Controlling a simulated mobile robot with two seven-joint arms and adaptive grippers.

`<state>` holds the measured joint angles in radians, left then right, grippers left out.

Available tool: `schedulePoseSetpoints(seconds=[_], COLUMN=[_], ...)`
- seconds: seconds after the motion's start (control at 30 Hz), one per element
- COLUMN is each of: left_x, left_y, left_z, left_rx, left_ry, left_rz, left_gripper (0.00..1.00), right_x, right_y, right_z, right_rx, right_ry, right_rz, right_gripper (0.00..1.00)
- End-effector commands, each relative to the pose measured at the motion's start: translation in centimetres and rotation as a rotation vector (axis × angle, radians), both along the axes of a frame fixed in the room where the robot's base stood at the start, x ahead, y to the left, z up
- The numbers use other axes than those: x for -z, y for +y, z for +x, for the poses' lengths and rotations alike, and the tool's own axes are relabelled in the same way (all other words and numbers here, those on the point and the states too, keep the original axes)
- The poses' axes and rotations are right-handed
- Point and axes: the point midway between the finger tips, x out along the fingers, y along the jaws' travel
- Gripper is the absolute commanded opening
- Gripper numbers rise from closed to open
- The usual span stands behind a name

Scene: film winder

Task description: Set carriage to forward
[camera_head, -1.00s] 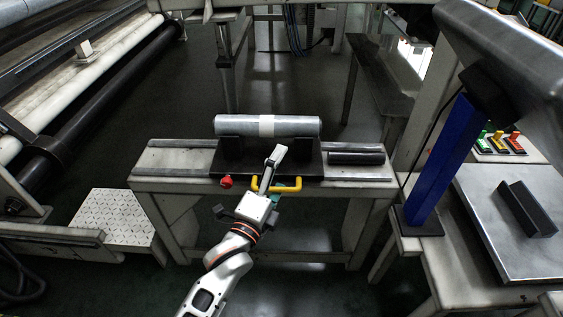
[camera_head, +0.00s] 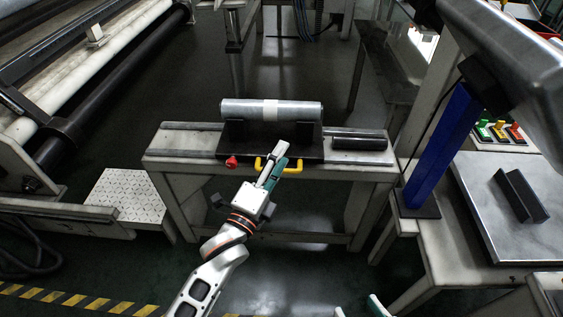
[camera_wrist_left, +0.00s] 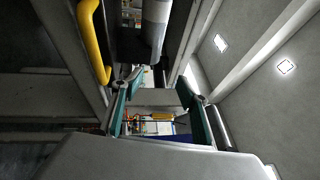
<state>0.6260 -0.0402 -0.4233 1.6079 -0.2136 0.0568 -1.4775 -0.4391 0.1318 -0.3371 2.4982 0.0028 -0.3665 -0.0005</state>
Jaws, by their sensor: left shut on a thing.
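The carriage (camera_head: 309,147) is a dark block that bears a grey film roll (camera_head: 240,110) with a white band. It sits on the bench rails, left of a dark block. A yellow handle (camera_head: 258,165) and a red knob (camera_head: 231,162) are on its front. In the left wrist view the yellow handle (camera_wrist_left: 88,35) shows beside one teal finger; the exact contact is unclear. My right gripper (camera_head: 358,308) barely shows at the bottom edge, fingertips apart.
The rail bench (camera_head: 180,150) has bare rail left of the carriage and a dark block (camera_head: 358,143) to its right. A blue post (camera_head: 440,150) and a metal table (camera_head: 480,190) stand at right. Large rollers are at left. Open floor lies in front.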

Motion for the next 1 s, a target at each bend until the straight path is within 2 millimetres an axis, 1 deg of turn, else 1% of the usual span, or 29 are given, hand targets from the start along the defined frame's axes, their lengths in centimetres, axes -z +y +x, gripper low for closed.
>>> schedulePoseSetpoints(seconds=[0.03,0.2,0.53,0.7,1.0], left_x=[0.6,1.6,2.5,2.7,2.8], left_y=[0.3,0.8,1.8,2.0,2.0], left_z=[-0.4,-1.5,-3.4,-3.8,-3.9], left_rx=[-0.001,-0.003,-0.004,-0.004,-0.004], left_ry=[0.009,0.020,0.027,0.029,0.030], left_rz=[0.005,0.007,0.012,0.011,0.012], left_gripper=[0.18,0.18,0.18,0.18,0.18], right_x=[-0.2,-0.4,-1.0,-1.1,-0.9], right_y=[0.0,0.0,0.0,0.0,-0.1], right_z=[0.1,0.1,0.4,0.4,0.3], right_rx=[0.000,0.000,0.000,0.000,0.000], right_ry=[-0.004,-0.008,-0.019,-0.020,-0.017], right_rz=[0.000,-0.001,-0.001,-0.001,-0.003], right_gripper=[0.40,0.40,0.40,0.40,0.40])
